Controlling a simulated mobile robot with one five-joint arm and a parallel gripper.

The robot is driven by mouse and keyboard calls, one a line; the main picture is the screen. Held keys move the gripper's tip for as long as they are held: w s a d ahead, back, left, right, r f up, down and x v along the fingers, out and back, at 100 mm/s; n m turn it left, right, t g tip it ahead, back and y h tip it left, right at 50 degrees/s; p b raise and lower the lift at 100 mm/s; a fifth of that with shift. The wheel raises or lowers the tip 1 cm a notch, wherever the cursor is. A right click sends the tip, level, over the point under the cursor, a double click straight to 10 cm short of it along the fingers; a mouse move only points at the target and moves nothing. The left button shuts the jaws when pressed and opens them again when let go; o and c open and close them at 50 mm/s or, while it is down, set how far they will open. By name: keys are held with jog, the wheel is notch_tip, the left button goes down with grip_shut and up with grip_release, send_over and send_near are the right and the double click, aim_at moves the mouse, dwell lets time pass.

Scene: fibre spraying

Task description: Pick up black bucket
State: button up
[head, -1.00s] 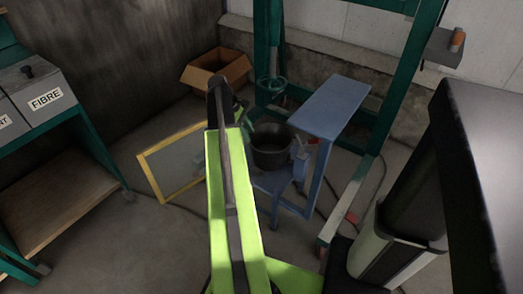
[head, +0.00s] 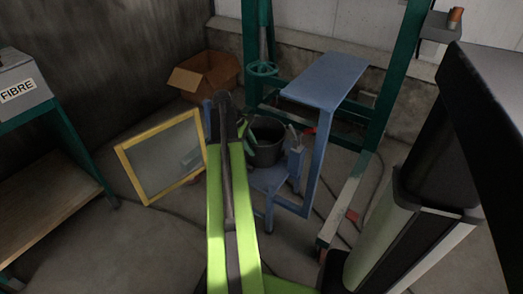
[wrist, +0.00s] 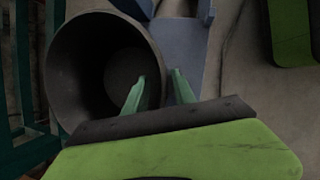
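The black bucket (head: 268,153) stands upright on the low blue shelf (head: 268,180) under the blue stand, and my arm partly hides its left side in the head view. In the wrist view the bucket (wrist: 70,60) fills the left, its open mouth facing the camera. My gripper (wrist: 158,76) is open. Its left green finger overlaps the bucket's mouth and its right green finger is outside, over the blue surface, so the right part of the rim lies between them. Whether either finger touches the wall cannot be told.
The blue stand's raised top (head: 328,78) is right of the bucket. A yellow-framed panel (head: 160,160) leans at left, a cardboard box (head: 205,75) is behind, and a green frame (head: 395,80) stands behind and right. Floor at front left is clear.

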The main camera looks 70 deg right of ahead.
aim_at(257, 153)
jog(key=b+x, duration=0.3)
jog(key=x, duration=0.2)
jog(key=shift+a+b, duration=0.1)
jog(key=shift+b, duration=0.25)
jog(key=shift+r, duration=0.2)
grip_shut()
dwell(0.7)
